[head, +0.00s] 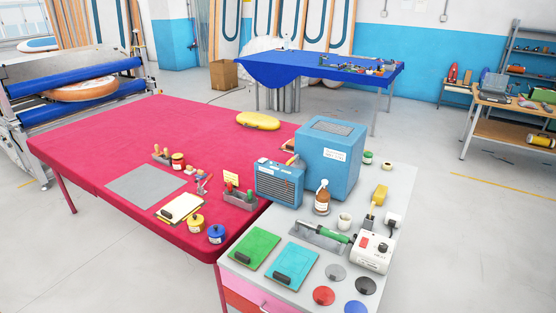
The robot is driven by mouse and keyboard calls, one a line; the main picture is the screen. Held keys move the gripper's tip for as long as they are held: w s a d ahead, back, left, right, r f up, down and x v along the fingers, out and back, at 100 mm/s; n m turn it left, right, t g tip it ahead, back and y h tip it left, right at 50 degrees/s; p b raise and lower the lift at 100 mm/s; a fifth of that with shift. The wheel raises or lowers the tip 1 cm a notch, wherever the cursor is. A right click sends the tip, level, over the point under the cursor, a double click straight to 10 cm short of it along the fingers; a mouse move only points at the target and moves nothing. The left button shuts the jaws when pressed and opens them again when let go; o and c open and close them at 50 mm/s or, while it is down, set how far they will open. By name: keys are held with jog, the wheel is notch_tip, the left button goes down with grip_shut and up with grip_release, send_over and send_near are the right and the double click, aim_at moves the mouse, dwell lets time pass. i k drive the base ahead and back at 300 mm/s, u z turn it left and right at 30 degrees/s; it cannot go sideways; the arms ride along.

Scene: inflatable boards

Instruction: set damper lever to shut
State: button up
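I cannot clearly make out a damper lever in the head view. A small blue box (279,184) with a dark slatted front stands at the corner where the red table meets the grey bench. Small details on its top are too small to tell apart. Behind it to the right stands a larger blue box (329,160) with a grille on top and a white label on its front. No lever position can be read on either box. My gripper is not in view.
The grey bench (285,290) holds a brown bottle (322,198), a green-handled tool (325,233), a white control unit (372,252), green and teal clipboards and coloured discs. The red table (100,150) has clear room at its back left. Open floor lies right of the bench.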

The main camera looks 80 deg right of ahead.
aim_at(290, 161)
jog(key=z, duration=0.05)
jog(key=i, duration=0.6)
jog(key=z, duration=0.6)
jog(key=k, duration=0.8)
jog(key=z, duration=0.2)
jog(key=i, duration=0.8)
jog(key=u, duration=0.1)
